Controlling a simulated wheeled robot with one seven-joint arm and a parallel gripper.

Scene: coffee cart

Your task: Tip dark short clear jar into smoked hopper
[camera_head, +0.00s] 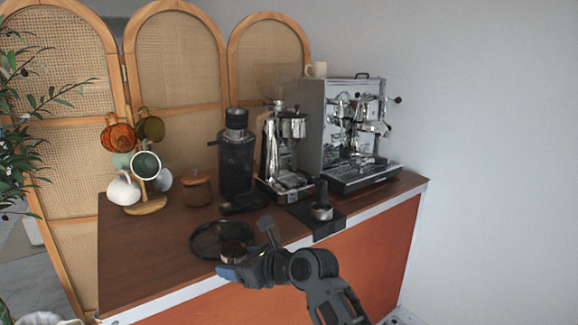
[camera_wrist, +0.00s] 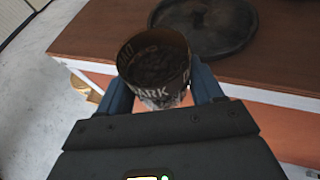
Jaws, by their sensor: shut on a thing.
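The short clear jar (camera_head: 235,250) is filled with dark contents. In the wrist view the jar (camera_wrist: 160,90) has an open top and pale lettering reading "ARK" on its side. My gripper (camera_head: 238,262) is shut on the jar, with one blue finger on each side in the wrist view (camera_wrist: 160,84). The jar looks roughly upright, near the counter's front edge by the round dark tray. The smoked hopper (camera_head: 279,80) is a faint see-through cone on top of the chrome grinder (camera_head: 271,150), behind and right of the jar.
The round dark tray (camera_head: 207,240) lies on the brown counter (camera_head: 150,260). A black grinder (camera_head: 237,160), espresso machine (camera_head: 350,130), tamper (camera_head: 321,203) on a black mat, wooden lidded pot (camera_head: 196,189) and mug tree (camera_head: 147,206) stand around. The left front counter is clear.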

